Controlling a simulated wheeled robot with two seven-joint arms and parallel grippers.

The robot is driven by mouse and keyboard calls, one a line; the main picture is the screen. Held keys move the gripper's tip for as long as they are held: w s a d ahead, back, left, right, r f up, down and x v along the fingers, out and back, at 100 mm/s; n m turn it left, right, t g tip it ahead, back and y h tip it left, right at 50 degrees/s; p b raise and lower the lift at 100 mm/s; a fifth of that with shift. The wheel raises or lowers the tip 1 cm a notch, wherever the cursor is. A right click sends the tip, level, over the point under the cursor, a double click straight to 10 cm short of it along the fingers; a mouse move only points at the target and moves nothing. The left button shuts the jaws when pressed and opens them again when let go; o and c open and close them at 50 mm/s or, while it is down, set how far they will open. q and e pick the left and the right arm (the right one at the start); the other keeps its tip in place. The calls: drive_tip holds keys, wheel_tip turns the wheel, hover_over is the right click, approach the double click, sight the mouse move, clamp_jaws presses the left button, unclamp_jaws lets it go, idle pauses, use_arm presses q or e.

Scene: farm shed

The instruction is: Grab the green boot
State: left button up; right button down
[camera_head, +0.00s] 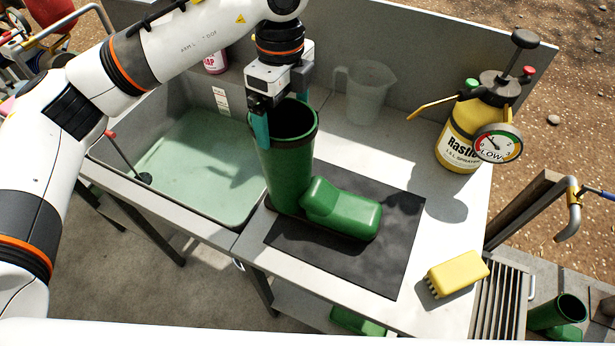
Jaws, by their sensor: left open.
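A green boot (287,178) stands upright on a dark mat (385,245) on the bench, its toe pointing right. My left gripper (277,128) is above the boot, pointing down. Its jaws are open. One teal finger is outside the left side of the boot's rim; the other finger is at the rear, partly hidden, and I cannot tell whether it is inside the shaft. I cannot tell whether either finger touches the boot. My right gripper does not show.
A sink (120,160) with greenish water is left of the mat. A clear jug (366,92) and a yellow sprayer (465,130) stand behind. A yellow brush (457,275) lies at front right. Another green boot (557,313) is low at right, and a green item (357,321) lies below the bench.

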use_arm(q)
drive_tip(key=f, duration=0.1)
drive_tip(key=f+p, duration=0.1)
drive_tip(key=f, duration=0.1)
drive_tip(key=shift+s+f, duration=0.2)
drive_tip(key=shift+s, duration=0.15)
drive_tip(key=shift+f, duration=0.25)
drive_tip(key=shift+d, duration=0.1)
drive_tip(key=c, duration=1.7)
drive_tip(key=shift+w+r, duration=0.1)
drive_tip(key=shift+c, duration=0.4)
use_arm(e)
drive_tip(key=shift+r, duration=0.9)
